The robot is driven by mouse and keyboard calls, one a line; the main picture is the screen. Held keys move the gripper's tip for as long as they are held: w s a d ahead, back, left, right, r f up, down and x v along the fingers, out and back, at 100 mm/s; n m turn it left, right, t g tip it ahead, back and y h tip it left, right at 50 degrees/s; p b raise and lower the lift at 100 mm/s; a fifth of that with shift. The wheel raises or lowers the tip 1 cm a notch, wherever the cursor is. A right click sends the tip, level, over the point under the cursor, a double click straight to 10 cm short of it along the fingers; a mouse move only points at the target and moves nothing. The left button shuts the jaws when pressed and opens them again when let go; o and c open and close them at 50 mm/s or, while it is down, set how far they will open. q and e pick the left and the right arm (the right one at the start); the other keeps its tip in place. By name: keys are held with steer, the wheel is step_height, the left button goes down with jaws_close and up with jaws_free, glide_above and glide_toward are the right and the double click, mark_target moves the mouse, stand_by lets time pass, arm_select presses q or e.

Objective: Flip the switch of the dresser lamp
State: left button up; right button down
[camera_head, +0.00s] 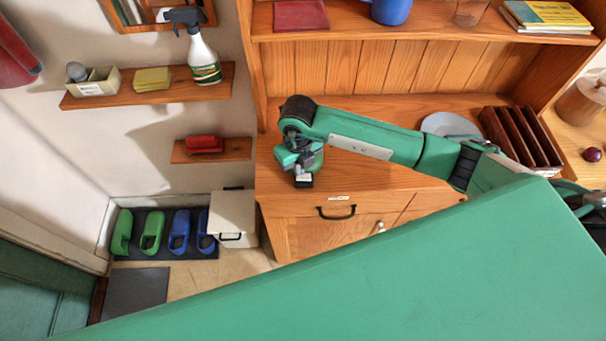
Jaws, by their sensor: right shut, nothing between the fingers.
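The wooden dresser (400,103) stands across the middle and right of the head view. I cannot make out a lamp or its switch on it. A grey round disc (440,122) lies on the dresser top, partly hidden by my right arm, and I cannot tell whether it belongs to a lamp. My right arm reaches in from the right across the dresser top. My right gripper (303,181) points down over the left front part of the dresser top, shut and empty. My left gripper is not in view.
A dark wooden rack (519,137) stands on the dresser's right side. The upper shelf holds a red book (300,15), a blue mug (391,10) and books (548,16). Left wall shelves hold a spray bottle (202,55) and a red brush-like thing (204,143). Clogs (151,232) stand on the floor.

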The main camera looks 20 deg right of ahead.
steer(key=shift+f+b, duration=0.9)
steer(key=shift+f, duration=0.15)
stand_by(0.8)
steer(key=shift+r, duration=0.1)
steer(key=shift+r+p, duration=0.55)
steer(key=shift+r, duration=0.15)
steer(key=shift+r+p, duration=1.4)
steer(key=shift+r, duration=1.4)
